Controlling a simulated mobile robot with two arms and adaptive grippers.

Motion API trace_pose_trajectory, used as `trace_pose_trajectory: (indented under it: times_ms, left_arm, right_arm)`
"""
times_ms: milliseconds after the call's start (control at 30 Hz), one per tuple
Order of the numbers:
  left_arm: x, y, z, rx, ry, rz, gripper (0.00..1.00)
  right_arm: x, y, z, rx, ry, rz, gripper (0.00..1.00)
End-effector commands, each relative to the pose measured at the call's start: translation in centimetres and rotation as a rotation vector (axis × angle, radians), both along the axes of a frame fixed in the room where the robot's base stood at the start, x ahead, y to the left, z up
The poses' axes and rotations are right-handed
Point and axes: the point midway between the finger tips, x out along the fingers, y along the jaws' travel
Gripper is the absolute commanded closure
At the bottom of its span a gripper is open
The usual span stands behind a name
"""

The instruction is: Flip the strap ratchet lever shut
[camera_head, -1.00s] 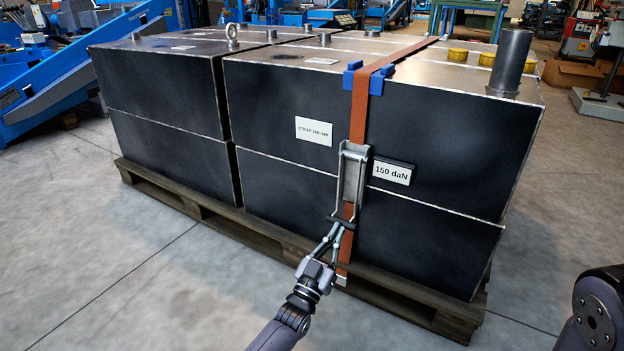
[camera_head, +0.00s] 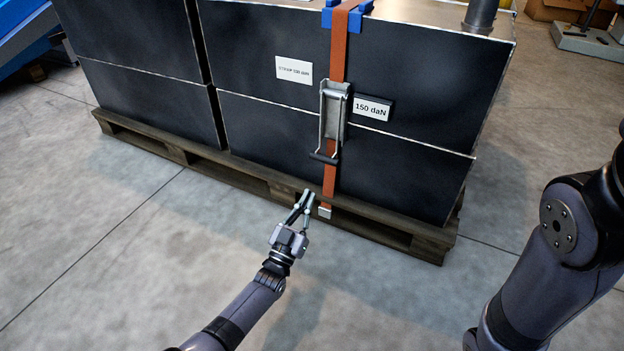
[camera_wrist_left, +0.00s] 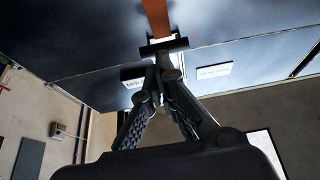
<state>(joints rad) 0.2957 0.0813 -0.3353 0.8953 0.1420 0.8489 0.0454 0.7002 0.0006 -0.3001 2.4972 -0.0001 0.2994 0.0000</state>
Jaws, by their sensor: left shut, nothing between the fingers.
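The metal strap ratchet (camera_head: 335,112) sits on the orange strap (camera_head: 339,58) at the front of the dark block. Its lever points down along the strap and ends in a black handle bar (camera_head: 324,157); I cannot tell whether it is latched. My left gripper (camera_head: 308,194) is shut and empty, below and apart from the handle in the head view, by the pallet edge. In the left wrist view, the fingertips (camera_wrist_left: 164,58) show in line with a black bar (camera_wrist_left: 164,45) across the strap (camera_wrist_left: 157,18). My right gripper is out of view.
Large dark blocks (camera_head: 260,120) stand on a wooden pallet (camera_head: 235,169). A 150 daN sign (camera_head: 371,109) is right of the ratchet, and another label (camera_head: 294,69) is to the left. Blue strap guards (camera_head: 327,17) sit at the top edge. The concrete floor in front is free.

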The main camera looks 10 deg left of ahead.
Motion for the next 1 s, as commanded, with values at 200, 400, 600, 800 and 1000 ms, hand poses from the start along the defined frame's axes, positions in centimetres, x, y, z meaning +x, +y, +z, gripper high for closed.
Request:
trace_pose_trajectory:
  times_ms: [200,400,600,800,1000]
  left_arm:
    - [-1.4,0.3,-2.5,0.002,0.001,0.000,1.00]
    - [-1.7,0.4,-3.0,0.001,-0.001,0.000,1.00]
    - [-1.7,0.4,-3.0,0.000,0.000,-0.001,1.00]
    - [-1.7,0.4,-2.9,0.000,0.000,-0.001,1.00]
    - [-2.7,-0.4,0.7,-0.018,-0.048,-0.014,1.00]
  right_arm:
    - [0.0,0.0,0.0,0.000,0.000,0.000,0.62]
    - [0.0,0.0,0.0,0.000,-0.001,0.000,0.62]
    - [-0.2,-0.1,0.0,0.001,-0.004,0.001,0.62]
    - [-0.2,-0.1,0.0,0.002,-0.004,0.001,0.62]
    - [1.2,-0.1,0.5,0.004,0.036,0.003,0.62]
